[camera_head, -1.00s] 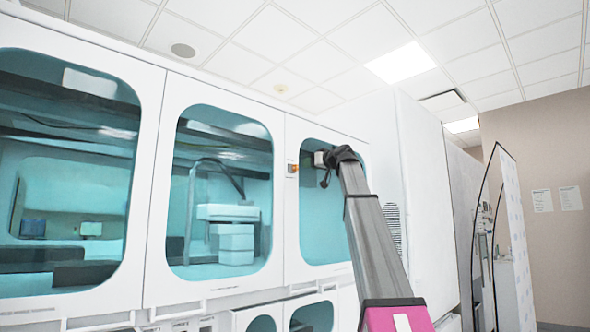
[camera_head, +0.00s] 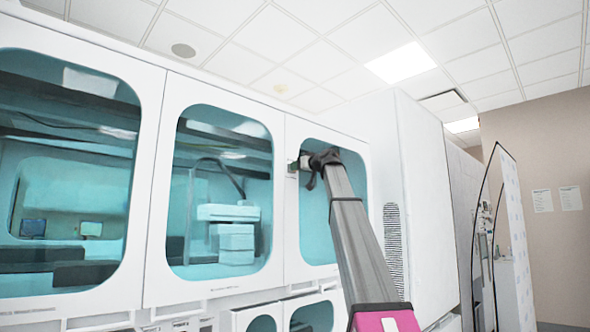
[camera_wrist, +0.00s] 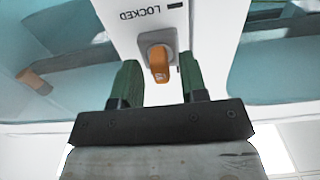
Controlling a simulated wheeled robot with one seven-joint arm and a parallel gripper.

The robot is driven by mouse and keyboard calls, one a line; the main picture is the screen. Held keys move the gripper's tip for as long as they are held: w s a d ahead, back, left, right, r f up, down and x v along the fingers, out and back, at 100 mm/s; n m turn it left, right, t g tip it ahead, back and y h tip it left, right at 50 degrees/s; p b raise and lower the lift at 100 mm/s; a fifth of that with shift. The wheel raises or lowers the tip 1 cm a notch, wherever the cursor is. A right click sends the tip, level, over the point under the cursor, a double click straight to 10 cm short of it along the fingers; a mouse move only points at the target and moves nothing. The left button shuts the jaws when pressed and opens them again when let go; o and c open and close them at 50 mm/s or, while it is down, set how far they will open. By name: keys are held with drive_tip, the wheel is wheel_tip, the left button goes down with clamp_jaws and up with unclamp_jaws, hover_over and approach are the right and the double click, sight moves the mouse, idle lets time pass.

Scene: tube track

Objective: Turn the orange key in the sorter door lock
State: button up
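The orange key (camera_wrist: 160,66) sits in a grey lock (camera_wrist: 156,42) on the white frame between two glass doors. In the wrist view the word LOCKED and a dark mark are printed beside the lock, the lettering upside down. My gripper (camera_wrist: 159,70) is open, with one green finger on each side of the key and a gap showing on both sides. I see no contact with the key. In the head view my gripper (camera_head: 303,163) is at the left edge of the sorter's right door (camera_head: 319,235) and hides the key.
A middle glass door (camera_head: 223,130) and a larger left one show machinery inside. Smaller doors (camera_head: 312,318) are below. A white cabinet side with a vent (camera_head: 392,230) stands right of my arm. An orange shape (camera_wrist: 34,82) shows in the glass at left in the wrist view.

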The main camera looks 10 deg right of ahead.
clamp_jaws()
drive_tip(key=shift+n, duration=3.2)
drive_tip(key=n, duration=0.3)
